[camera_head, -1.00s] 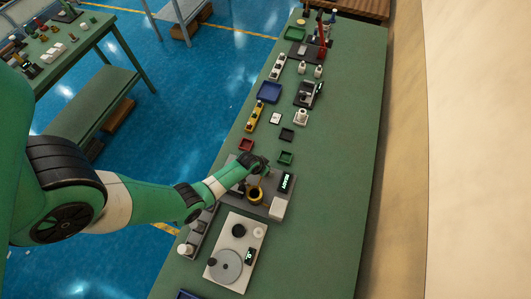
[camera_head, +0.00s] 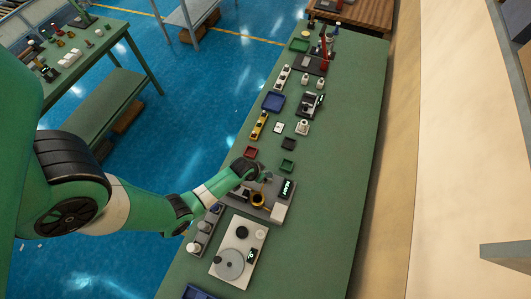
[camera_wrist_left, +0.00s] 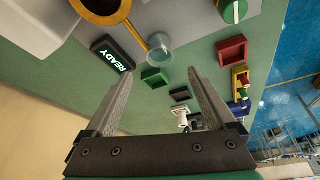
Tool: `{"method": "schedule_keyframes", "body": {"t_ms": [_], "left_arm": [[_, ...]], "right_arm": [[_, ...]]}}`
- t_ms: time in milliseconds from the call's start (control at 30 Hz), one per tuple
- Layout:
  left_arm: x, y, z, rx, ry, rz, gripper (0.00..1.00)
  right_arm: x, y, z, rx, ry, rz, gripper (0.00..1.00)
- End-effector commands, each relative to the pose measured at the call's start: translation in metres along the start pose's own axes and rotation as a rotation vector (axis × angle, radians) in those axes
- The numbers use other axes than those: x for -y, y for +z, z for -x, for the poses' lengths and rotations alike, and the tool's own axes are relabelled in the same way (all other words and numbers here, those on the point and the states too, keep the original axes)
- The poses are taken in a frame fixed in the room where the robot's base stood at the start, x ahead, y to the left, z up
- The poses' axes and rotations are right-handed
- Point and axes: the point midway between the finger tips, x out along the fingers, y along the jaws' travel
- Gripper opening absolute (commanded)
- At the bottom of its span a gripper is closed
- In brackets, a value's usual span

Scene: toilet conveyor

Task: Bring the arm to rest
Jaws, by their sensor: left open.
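My left gripper (camera_wrist_left: 160,85) shows in the left wrist view with its two fingers spread apart and nothing between them. In the head view my left gripper (camera_head: 262,172) is above the grey device (camera_head: 272,211) that carries a yellow-rimmed dark cup (camera_head: 258,199) and a READY display (camera_head: 287,189). The READY display (camera_wrist_left: 113,54), the yellow ring (camera_wrist_left: 103,8) and a clear round cup (camera_wrist_left: 160,47) also show in the left wrist view. My right gripper is not in either view.
A white unit with a round plate (camera_head: 230,264) stands nearer on the green bench (camera_head: 330,200). Red (camera_head: 251,152), green (camera_head: 287,165) and blue (camera_head: 273,101) trays, a yellow strip (camera_head: 258,126) and small devices line the bench beyond. The bench's right side is clear.

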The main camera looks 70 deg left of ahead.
Motion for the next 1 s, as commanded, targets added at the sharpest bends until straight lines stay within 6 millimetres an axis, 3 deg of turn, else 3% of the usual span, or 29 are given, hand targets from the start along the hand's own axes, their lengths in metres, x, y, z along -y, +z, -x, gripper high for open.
{"method": "schedule_keyframes", "body": {"t_ms": [33, 133, 833, 933, 1000], "left_arm": [[0.0, -0.002, 0.011, 0.0, 0.0, 0.0, 0.9], [0.0, 0.0, 0.016, 0.001, 0.0, 0.0, 0.9], [-0.005, -0.001, 0.015, -0.002, 0.006, -0.014, 0.9], [-0.021, -0.03, 0.02, -0.047, 0.024, -0.051, 0.9], [-0.038, -0.068, 0.03, -0.112, 0.044, -0.084, 0.9]], "right_arm": [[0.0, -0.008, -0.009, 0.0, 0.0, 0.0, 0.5], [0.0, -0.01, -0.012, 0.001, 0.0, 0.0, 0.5], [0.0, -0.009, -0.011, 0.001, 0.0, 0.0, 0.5], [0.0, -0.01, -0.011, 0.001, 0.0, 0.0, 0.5], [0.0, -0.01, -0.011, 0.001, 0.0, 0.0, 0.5]]}}
